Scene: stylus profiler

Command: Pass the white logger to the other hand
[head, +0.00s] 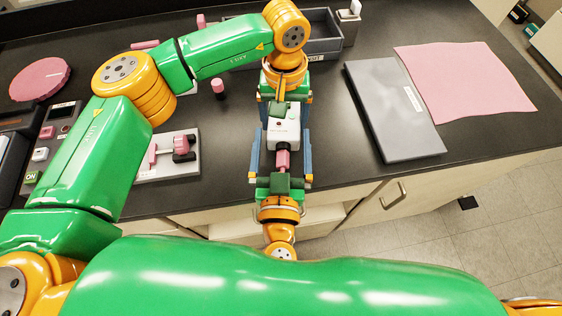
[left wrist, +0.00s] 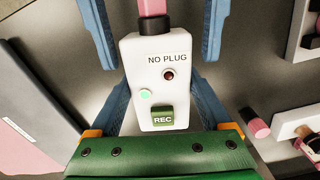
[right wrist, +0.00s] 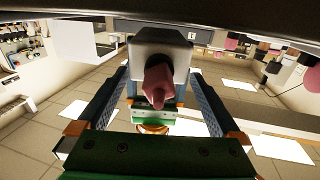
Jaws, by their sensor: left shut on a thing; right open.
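The white logger (head: 285,122) is in the air over the front edge of the bench. It is a white box with a pink stub (head: 283,160) on a dark collar at its near end. The left wrist view shows its face (left wrist: 158,85), with "NO PLUG", a dark red light, a pale green light and a green REC button. My left gripper (head: 284,117) is shut on the body from the far side. My right gripper (head: 281,146) faces it from the near side, open, its fingers on either side of the stub (right wrist: 158,82) with gaps.
A grey slab (head: 390,115) with a label and a pink cloth (head: 465,80) lie at right. A grey tray (head: 325,46) stands behind my left gripper. A pale fixture with pink parts (head: 168,170) and a small pink cylinder (head: 218,87) are at left.

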